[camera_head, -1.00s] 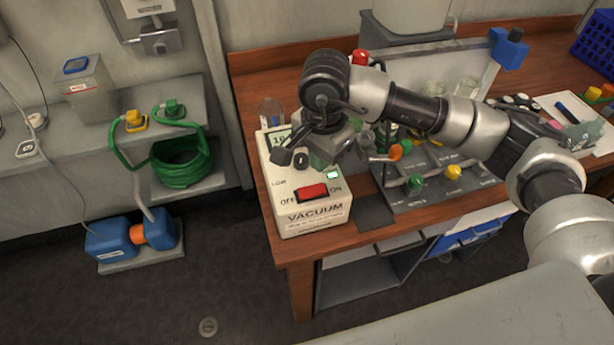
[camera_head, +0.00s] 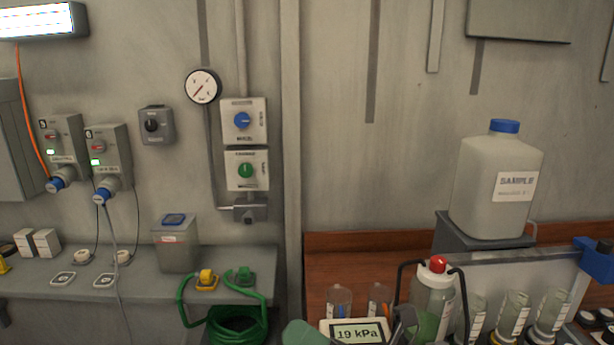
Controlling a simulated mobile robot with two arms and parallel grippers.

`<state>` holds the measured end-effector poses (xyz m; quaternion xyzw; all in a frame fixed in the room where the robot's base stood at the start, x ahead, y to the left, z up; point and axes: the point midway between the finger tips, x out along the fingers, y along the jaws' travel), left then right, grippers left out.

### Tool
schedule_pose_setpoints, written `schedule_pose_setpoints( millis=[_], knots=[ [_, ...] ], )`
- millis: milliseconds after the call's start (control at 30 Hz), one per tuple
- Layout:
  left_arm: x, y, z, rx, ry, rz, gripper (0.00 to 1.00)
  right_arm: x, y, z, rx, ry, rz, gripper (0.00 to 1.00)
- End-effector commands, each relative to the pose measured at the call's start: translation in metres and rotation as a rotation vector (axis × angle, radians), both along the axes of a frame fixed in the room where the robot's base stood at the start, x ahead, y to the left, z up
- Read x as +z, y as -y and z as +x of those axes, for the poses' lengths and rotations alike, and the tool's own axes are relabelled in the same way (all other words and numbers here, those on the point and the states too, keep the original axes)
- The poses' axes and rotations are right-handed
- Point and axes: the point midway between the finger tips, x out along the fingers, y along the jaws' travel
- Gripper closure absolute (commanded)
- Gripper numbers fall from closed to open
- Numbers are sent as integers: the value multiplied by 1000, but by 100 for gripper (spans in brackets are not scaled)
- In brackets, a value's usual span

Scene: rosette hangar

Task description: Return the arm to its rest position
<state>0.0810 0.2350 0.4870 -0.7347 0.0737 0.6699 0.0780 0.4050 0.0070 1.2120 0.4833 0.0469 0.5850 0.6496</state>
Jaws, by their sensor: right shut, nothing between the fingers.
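Only a small part of my right gripper (camera_head: 303,334) seems to show, as a rounded green-grey piece at the bottom edge of the head view, just left of the vacuum unit's display. It is shut and empty. The rest of the right arm is below the frame or out of view. The vacuum unit (camera_head: 357,332) shows only its top, with a screen reading 19 kPa. My left gripper is not in view.
A red-capped bottle of green liquid (camera_head: 433,300) stands right of the display, with several vials beyond. A large sample jug (camera_head: 495,185) stands behind. A grey shelf (camera_head: 130,275) with a green hose (camera_head: 235,325) is at left.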

Motion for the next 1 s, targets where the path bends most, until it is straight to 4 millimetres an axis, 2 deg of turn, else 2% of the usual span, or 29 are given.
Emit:
schedule_pose_setpoints(
  millis=[67,167,267,333,400,500,600,800,967,1000],
  knots=[
    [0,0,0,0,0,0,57,-6,30,20,-109,-258,191,100],
    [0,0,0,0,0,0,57,-32,73,42,-253,-591,419,100],
    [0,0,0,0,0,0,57,-78,116,50,-405,-925,630,100],
    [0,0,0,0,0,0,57,-119,143,44,-516,-1160,768,100],
    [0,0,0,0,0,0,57,-161,166,28,-631,-1384,892,100],
    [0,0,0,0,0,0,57,-210,187,-5,-781,-1654,1029,100],
    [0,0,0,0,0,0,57,-245,199,-39,-905,-1857,1123,100],
    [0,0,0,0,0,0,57,-286,211,-106,-1122,-2163,1237,100],
    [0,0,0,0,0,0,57,-304,214,-160,-1292,-2368,1294,100],
    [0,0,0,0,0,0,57,-317,213,-152,-1287,-2361,1287,100]
  ],
)
